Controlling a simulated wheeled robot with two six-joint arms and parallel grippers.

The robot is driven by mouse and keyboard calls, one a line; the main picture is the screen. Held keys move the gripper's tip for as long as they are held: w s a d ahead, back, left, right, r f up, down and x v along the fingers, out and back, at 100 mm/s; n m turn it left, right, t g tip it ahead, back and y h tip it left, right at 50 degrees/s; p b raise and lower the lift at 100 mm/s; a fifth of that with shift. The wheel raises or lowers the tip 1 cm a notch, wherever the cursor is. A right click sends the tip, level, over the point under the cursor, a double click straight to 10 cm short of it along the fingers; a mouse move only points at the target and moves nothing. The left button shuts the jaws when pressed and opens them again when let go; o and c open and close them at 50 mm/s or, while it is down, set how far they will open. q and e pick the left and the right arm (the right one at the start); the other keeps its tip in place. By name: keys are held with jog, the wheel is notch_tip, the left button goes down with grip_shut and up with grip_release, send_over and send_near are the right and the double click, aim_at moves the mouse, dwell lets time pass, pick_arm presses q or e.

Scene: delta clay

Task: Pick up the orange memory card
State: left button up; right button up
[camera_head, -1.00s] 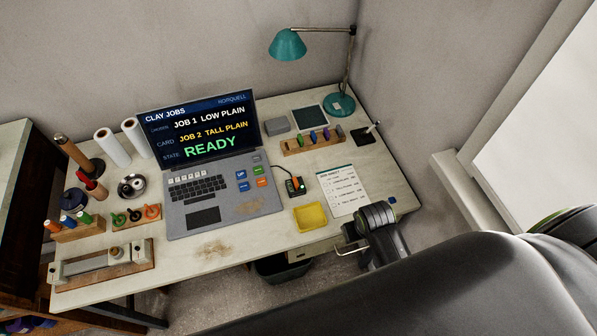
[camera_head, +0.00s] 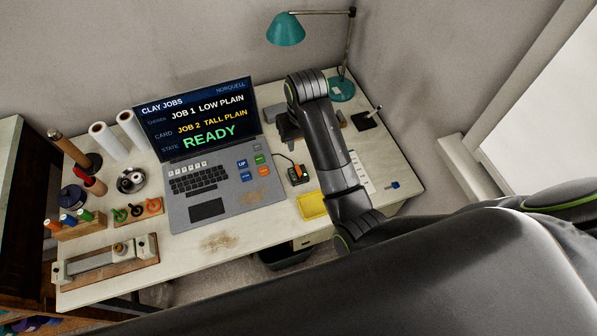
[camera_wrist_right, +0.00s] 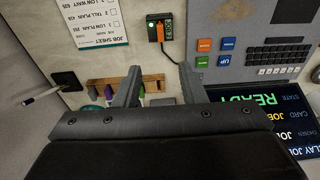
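The orange memory card (camera_wrist_right: 160,27) stands in a small black reader (camera_wrist_right: 153,42) with a green light, in the right wrist view. In the head view the orange card (camera_head: 298,171) shows small in the reader (camera_head: 297,179), right of the laptop. My right gripper (camera_head: 289,130) is over the desk behind the reader, apart from the card. In the right wrist view its two fingers (camera_wrist_right: 160,85) are spread with nothing between them. My left gripper is not in view.
A wooden rack (camera_wrist_right: 98,84) with several coloured pieces is close by the fingers, partly hidden. The laptop (camera_head: 206,206), yellow tray (camera_head: 311,206), teal lamp (camera_head: 286,30) and job sheet (camera_wrist_right: 95,22) are around.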

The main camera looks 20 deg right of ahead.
jog(key=p, duration=0.1)
send_over(298, 169)
jog(key=f, duration=1)
jog(key=shift+s+d, duration=0.15)
jog(key=shift+s, duration=0.15)
jog(key=shift+f+p, duration=0.4)
jog(key=shift+f, duration=0.15)
jog(key=shift+w+f, duration=0.2)
jog(key=shift+f, duration=1.8)
grip_shut()
